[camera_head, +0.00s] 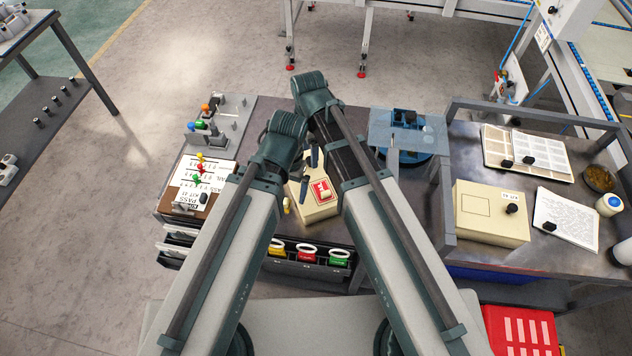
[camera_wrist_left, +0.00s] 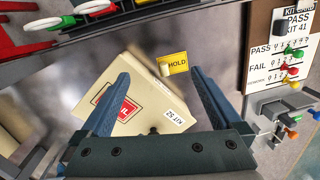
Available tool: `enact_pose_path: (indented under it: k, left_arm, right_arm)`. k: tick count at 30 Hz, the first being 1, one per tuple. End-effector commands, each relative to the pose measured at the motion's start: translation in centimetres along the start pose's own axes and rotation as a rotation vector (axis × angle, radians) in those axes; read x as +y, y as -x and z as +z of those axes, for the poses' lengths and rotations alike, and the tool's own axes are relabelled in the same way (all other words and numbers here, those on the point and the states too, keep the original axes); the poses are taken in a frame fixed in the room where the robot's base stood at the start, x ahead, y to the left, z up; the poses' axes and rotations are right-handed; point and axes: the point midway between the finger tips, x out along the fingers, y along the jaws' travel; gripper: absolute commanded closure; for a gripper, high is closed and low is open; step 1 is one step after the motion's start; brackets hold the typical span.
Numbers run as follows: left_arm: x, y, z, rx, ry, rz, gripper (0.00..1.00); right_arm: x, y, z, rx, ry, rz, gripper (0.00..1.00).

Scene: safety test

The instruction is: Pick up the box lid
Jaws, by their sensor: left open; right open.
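A cream box (camera_head: 312,211) with a flat lid and a red label (camera_head: 323,190) stands on the middle table, partly hidden by my arms. In the left wrist view its lid (camera_wrist_left: 152,102) lies under my left gripper (camera_wrist_left: 160,76), with a "KIT 52" tag (camera_wrist_left: 174,117) at one edge. The left finger covers part of the red label. My left gripper is open, with nothing held between its fingers. My right gripper (camera_head: 313,157) is near the box in the head view, partly hidden by its arm. I see nothing held in it.
A second cream box (camera_head: 490,212) with a black knob stands on the right table. A yellow "HOLD" card (camera_wrist_left: 175,63) lies beside the first box. A board with coloured pegs (camera_head: 200,180) is at the left.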

Motion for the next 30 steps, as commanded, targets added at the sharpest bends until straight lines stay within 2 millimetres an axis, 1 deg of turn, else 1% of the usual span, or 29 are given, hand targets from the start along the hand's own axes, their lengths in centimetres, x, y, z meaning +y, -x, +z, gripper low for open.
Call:
enact_pose_path:
  k: [1,4,13,17,18,20,21,23,24,25,30]
  left_arm:
    - [0.13,-1.38,-0.08,0.0,0.0,0.0,0.01]
    - [0.21,-2.2,-0.13,0.0,0.0,0.0,0.01]
    - [0.2,-2.14,-0.13,0.0,0.0,0.0,0.01]
    - [0.2,-2.14,-0.13,0.0,0.0,0.0,0.01]
    - [0.2,-2.14,-0.13,0.0,0.0,0.0,0.01]
    - [0.2,-2.14,-0.13,0.0,0.0,0.0,0.01]
    - [0.21,-2.15,-0.13,0.0,0.0,0.0,0.01]
    - [0.21,-2.15,-0.13,0.0,0.0,0.0,0.01]
    - [0.21,-2.15,-0.13,0.0,0.0,0.0,0.01]
    - [0.2,-2.15,-0.13,0.0,0.0,0.0,0.01]
    - [0.21,-2.15,-0.13,0.0,0.0,0.0,0.01]
  right_arm:
    - [0.01,-1.39,-0.02,0.0,0.0,0.0,0.3]
    - [-0.01,-2.22,0.0,0.0,0.0,0.0,0.3]
    - [-0.01,-2.16,0.02,0.0,0.0,0.0,0.3]
    - [-0.01,-2.16,0.02,0.0,0.0,0.0,0.53]
    - [-0.01,-2.16,0.02,0.0,0.0,0.0,0.61]
    - [-0.01,-2.16,0.02,0.0,0.0,0.0,0.72]
    - [-0.01,-2.16,0.02,0.0,0.0,0.0,0.79]
    - [-0.01,-2.16,0.02,0.0,0.0,0.0,0.9]
    - [-0.01,-2.16,0.02,0.0,0.0,0.0,0.97]
    - [-0.01,-2.16,0.02,0.0,0.0,0.0,1.0]
    - [-0.01,-2.16,0.02,0.0,0.0,0.0,1.0]
